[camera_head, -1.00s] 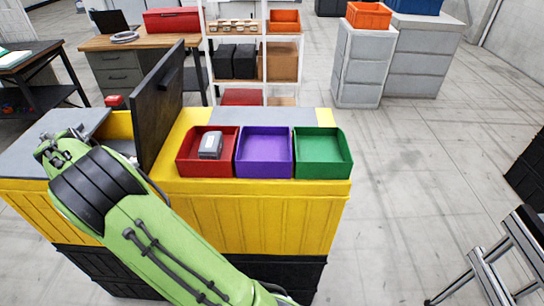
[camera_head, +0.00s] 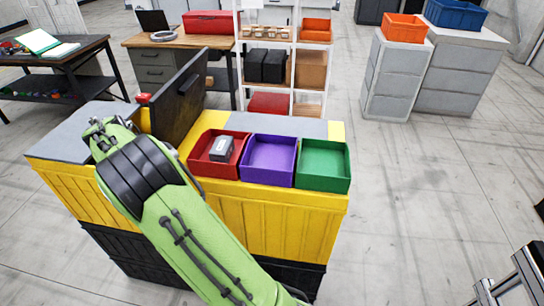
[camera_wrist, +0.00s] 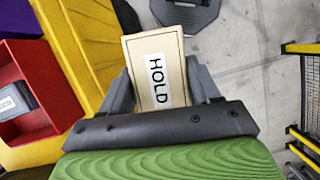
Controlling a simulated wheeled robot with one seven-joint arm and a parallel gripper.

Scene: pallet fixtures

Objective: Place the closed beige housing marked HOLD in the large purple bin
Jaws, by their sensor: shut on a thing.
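The beige housing (camera_wrist: 152,52) with a white HOLD label shows in the wrist view. My gripper (camera_wrist: 158,88) is shut on it, with a grey finger on each side. It looks closed and hangs beside the yellow station, with floor behind it. In the head view the housing and my gripper are hidden behind my green arm. The purple bin (camera_head: 270,165) stands on the yellow station between two other bins and looks empty. A sliver of purple (camera_wrist: 15,25) shows at the wrist view's upper left.
A red bin (camera_head: 208,174) holding a grey housing (camera_head: 221,148) is left of the purple bin. An empty green bin (camera_head: 323,170) is right of it. A dark upright panel (camera_head: 180,100) stands on the yellow station (camera_head: 285,218). Wrist view shows yellow-black railing (camera_wrist: 303,95) at right.

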